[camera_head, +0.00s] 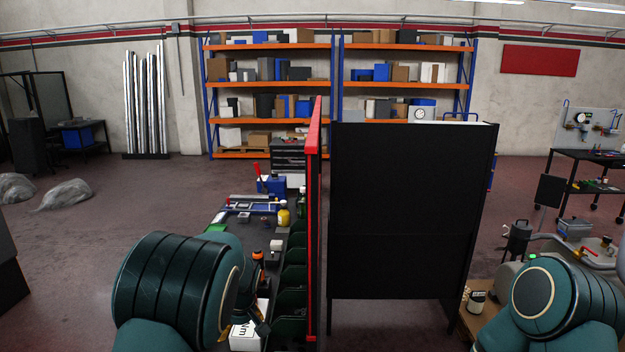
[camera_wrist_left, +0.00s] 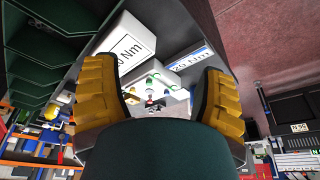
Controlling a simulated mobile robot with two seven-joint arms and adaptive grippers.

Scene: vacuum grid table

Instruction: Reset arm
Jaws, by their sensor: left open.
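My left gripper (camera_head: 261,327) is partly hidden behind my own arm in the head view, low over the workbench near a white box marked Nm (camera_head: 244,337). In the left wrist view the left gripper (camera_wrist_left: 160,70) shows two yellow, dark-padded fingers spread wide apart, with nothing clearly held. Beyond them are the white Nm box (camera_wrist_left: 128,48), a second box marked 20 Nm (camera_wrist_left: 192,60) and a white part with green spots (camera_wrist_left: 155,84). I cannot tell how far these are from the fingers. My right arm shows at lower right, but its gripper is out of view.
A red-edged upright panel (camera_head: 313,220) and a tall black cabinet (camera_head: 410,210) stand right of my left arm. Dark green bins (camera_head: 293,275) line the bench (camera_head: 258,229) beside the panel. Open floor (camera_head: 130,215) lies to the left.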

